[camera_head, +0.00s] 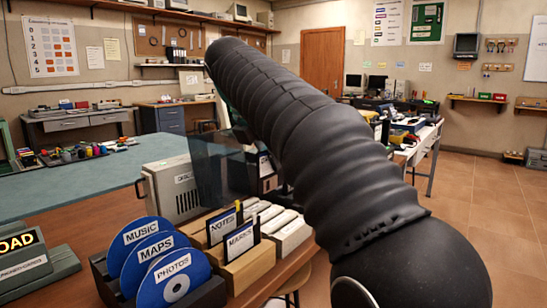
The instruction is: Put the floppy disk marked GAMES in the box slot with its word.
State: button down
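I cannot make out a floppy disk marked GAMES, or a slot with that word. Light wooden boxes (248,277) stand on the brown table, with upright dark label cards in front. One card reads NOTES (222,227); the word on the other card (240,240) is too small to read surely. Paler cards or disks (290,236) fill the rows behind, partly hidden by my arm. Blue discs marked MUSIC (139,232), MAPS (150,249) and PHOTOS (176,277) stand in a dark rack (207,297). My black ribbed arm crosses the view; my gripper does not show.
A beige computer case (172,189) stands behind the boxes, beside a dark see-through panel (208,165). A green-topped table (90,182) lies beyond. Tiled floor (490,235) is open at right.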

aim_at(272, 188)
jog(key=shift+f+b, duration=0.8)
jog(key=shift+f, duration=1.85)
jog(key=shift+r+p, duration=0.1)
jog(key=shift+p, duration=0.4)
jog(key=shift+f+p, duration=0.3)
jog(key=shift+f, duration=0.25)
jog(key=shift+f, duration=0.2)
jog(key=shift+f+b, duration=0.8)
jog(key=shift+f, duration=1.05)
jog(key=c, duration=1.2)
grip_release()
jog(key=shift+c, duration=0.2)
